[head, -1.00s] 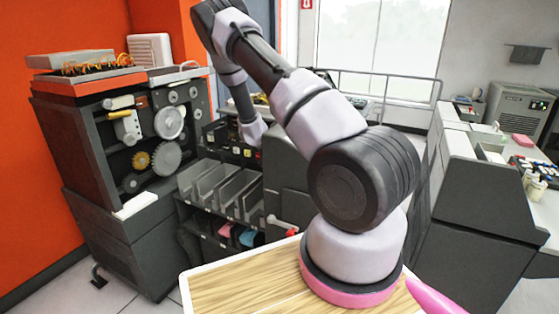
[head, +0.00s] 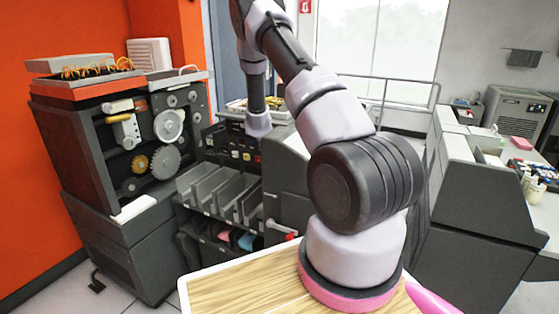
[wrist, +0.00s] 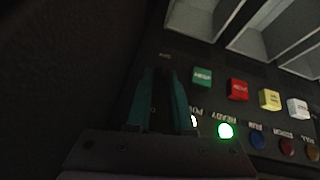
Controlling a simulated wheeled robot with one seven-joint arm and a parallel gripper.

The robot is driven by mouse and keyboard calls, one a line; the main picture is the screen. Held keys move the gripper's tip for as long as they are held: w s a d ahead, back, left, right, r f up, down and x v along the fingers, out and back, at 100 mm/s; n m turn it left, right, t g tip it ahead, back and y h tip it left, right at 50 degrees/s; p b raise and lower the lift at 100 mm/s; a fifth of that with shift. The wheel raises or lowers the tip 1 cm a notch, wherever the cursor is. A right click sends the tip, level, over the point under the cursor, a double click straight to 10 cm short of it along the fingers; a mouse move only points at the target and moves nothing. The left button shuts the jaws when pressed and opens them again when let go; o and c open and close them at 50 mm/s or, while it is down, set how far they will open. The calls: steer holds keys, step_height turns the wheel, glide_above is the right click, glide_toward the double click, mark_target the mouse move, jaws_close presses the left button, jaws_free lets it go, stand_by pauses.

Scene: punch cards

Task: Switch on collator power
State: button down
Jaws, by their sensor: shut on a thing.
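The collator (head: 283,178) is a dark grey machine with open card bins and a control panel (head: 232,150) above them. In the wrist view, the panel (wrist: 190,58) appears upside down. My gripper (wrist: 158,78) has two teal fingers close together at the panel's end, beside a partly hidden label starting "POW". It is shut on the power switch, which is mostly hidden between the dark fingers. The ready lamp (wrist: 226,131) glows green. A white lamp (wrist: 193,120) beside it is bright and partly covered by my gripper. My gripper's tips are hard to make out in the head view.
Green (wrist: 202,77), red (wrist: 237,89), yellow (wrist: 269,99) and white (wrist: 297,108) buttons sit close beside my gripper. Darker lamps follow the green one. A geared machine (head: 140,150) stands left, and a grey cabinet (head: 480,190) stands right.

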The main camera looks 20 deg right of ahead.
steer(key=c, duration=0.9)
jaws_free()
steer(key=v, duration=1)
steer(key=shift+s+a+r, duration=0.15)
steer(key=shift+a+r, duration=0.1)
